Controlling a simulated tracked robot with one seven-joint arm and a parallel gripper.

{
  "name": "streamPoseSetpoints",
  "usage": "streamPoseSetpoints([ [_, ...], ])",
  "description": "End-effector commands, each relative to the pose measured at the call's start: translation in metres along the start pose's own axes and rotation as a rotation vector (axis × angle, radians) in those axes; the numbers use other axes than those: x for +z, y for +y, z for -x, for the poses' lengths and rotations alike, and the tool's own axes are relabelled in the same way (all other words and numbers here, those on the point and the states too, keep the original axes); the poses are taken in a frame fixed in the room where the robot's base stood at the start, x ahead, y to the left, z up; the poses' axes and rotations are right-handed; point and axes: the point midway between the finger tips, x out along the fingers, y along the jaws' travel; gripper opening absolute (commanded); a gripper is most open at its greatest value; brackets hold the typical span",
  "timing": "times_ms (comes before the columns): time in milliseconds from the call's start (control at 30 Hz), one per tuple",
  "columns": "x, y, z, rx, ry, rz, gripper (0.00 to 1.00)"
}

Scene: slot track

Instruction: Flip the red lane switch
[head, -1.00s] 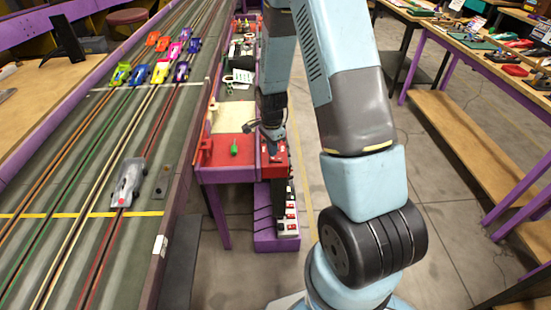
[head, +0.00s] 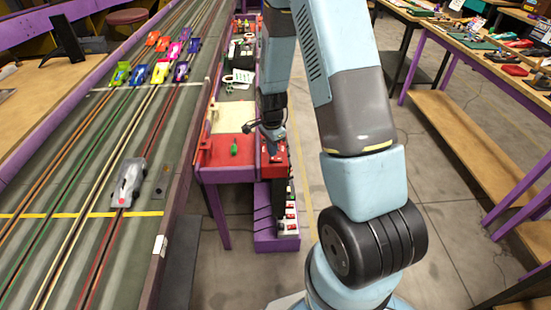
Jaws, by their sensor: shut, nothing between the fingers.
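A red box (head: 277,174) with small switches on its face stands at the right front end of the purple-framed bench. I cannot tell which switch on it is the red lane switch, or its position. My gripper (head: 273,150) is shut and empty, pointing down at the top of the red box. The fingertips are small and dark, and I cannot tell whether they touch a switch. My gripper and wrist hide the back part of the box.
The slot track (head: 90,220) runs along the left, with a grey car (head: 128,182) and several coloured cars further back. A green screwdriver (head: 234,147) lies on the red bench end. Below is a white strip (head: 289,215) with red switches.

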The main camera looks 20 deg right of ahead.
Motion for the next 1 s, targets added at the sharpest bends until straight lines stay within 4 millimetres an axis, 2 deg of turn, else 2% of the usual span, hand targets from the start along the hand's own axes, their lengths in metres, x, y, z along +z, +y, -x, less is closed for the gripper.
streamPoseSetpoints([
  [1000,0.0,0.0,-0.012,0.0,0.0,0.0,0.0],
])
